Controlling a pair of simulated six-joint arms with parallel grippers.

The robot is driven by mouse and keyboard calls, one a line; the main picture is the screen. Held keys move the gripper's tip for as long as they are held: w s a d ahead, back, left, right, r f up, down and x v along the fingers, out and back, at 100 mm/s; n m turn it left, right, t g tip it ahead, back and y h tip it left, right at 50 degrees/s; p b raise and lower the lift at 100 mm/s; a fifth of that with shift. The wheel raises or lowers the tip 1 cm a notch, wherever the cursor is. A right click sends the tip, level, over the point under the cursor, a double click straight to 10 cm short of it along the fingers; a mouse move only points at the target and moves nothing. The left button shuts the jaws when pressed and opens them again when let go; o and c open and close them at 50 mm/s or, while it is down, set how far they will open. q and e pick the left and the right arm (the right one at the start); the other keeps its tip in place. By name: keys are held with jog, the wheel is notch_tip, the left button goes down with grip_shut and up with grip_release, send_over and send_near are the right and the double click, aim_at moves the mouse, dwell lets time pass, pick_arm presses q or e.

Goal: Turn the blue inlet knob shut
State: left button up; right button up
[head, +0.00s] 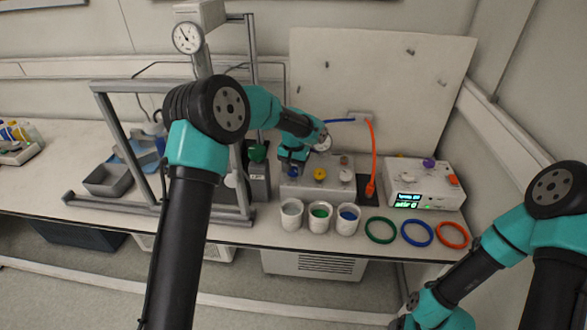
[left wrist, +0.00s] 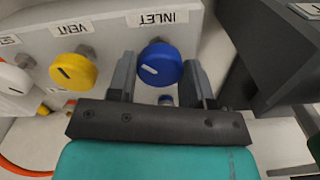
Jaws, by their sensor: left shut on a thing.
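The blue inlet knob (left wrist: 159,65) sits under the INLET label in the left wrist view, on the grey valve box. A white line on its face lies at a slant. My left gripper (left wrist: 162,80) has one finger on each side of the knob and is shut on it. In the head view the blue knob (head: 292,173) shows just below my left gripper (head: 292,160), at the left end of the valve box (head: 318,187). My right arm comes in at the lower right of the head view; its gripper fingers are not visible.
A yellow vent knob (left wrist: 73,71) and a white knob (head: 346,175) are beside the blue one. Three cups (head: 320,216) and several coloured rings (head: 417,233) lie in front. A control box (head: 424,183) stands to the right. A dark block (left wrist: 270,60) is close beside the gripper.

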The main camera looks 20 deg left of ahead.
aim_at(294, 170)
pick_arm(q)
jog(key=m, duration=0.4)
jog(key=shift+m, duration=0.3)
jog(key=m, duration=0.4)
jog(key=shift+m, duration=0.4)
jog(key=o, duration=0.9)
notch_tip(294, 170, up, 18)
jog(key=shift+f, duration=0.25)
